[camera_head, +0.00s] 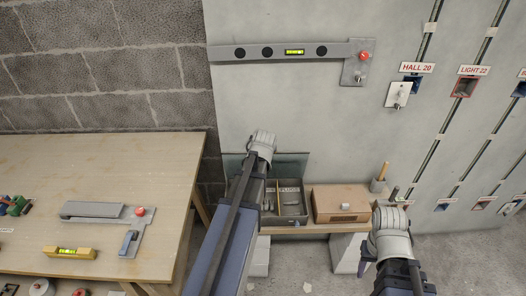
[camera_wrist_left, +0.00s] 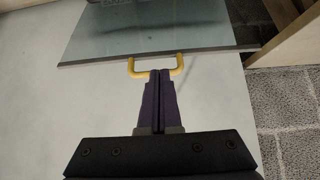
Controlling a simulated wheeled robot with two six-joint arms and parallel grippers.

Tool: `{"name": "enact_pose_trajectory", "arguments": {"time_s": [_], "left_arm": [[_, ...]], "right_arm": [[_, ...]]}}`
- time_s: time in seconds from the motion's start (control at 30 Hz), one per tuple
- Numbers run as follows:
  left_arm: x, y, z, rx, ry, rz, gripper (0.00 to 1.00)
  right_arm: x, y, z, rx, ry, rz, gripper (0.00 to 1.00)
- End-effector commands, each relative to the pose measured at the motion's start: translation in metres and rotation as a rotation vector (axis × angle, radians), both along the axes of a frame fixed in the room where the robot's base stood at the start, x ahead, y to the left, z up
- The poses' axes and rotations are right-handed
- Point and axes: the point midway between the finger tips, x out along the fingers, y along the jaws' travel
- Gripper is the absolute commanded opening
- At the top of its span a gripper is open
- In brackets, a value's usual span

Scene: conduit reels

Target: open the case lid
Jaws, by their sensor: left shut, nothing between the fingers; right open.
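The open-topped case (camera_head: 292,221) sits on the small shelf below the wall panel, with a compartment labelled PLUGS showing. Its clear lid (camera_head: 293,163) stands raised at the back of the case, against the panel. In the left wrist view the glass lid (camera_wrist_left: 150,32) has a dark edge and a yellow handle (camera_wrist_left: 178,67). My left gripper (camera_wrist_left: 160,72) is shut and empty, its tips at the handle; I cannot tell if they touch. In the head view my left arm hides its fingers and part of the case. My right gripper (camera_head: 400,197) is open, right of the shelf box.
A brown box (camera_head: 338,203) and a cup with a wooden-handled tool (camera_head: 379,185) stand right of the case. A wooden workbench (camera_head: 110,165) fills the left, with a yellow level (camera_head: 70,252) on it. Switches hang on the wall panel at right.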

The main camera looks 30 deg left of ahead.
Motion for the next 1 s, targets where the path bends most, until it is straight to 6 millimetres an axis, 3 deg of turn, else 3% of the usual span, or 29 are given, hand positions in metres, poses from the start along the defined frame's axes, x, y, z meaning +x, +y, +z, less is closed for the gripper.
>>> {"name": "enact_pose_trajectory", "arguments": {"time_s": [0.03, 0.3, 0.47, 0.8, 0.87, 0.97, 1.0], "left_arm": [[-0.016, -0.008, 0.012, 0.001, 0.0, -0.001, 0.0], [-0.057, -0.033, 0.039, 0.0, 0.0, -0.001, 0.0], [-0.066, -0.039, 0.043, 0.001, 0.0, -0.001, 0.0], [-0.066, -0.042, 0.042, 0.0, 0.006, -0.006, 0.0], [-0.066, -0.054, 0.039, -0.005, 0.026, -0.026, 0.0], [-0.071, -0.094, 0.028, -0.017, 0.108, -0.102, 0.0], [-0.076, -0.117, 0.022, -0.023, 0.158, -0.147, 0.0]], "right_arm": [[0.0, 0.0, 0.012, 0.0, 0.0, 0.0, 0.5], [0.0, 0.0, 0.039, 0.0, 0.0, 0.0, 0.5], [0.0, 0.0, 0.043, 0.0, 0.0, 0.0, 0.5], [0.0, 0.0, 0.042, 0.0, 0.0, 0.0, 0.5], [0.0, 0.0, 0.042, 0.0, 0.0, 0.0, 0.5], [0.0, 0.0, 0.042, 0.0, 0.0, 0.0, 0.5], [0.0, 0.0, 0.042, 0.0, 0.0, 0.0, 0.5]]}}
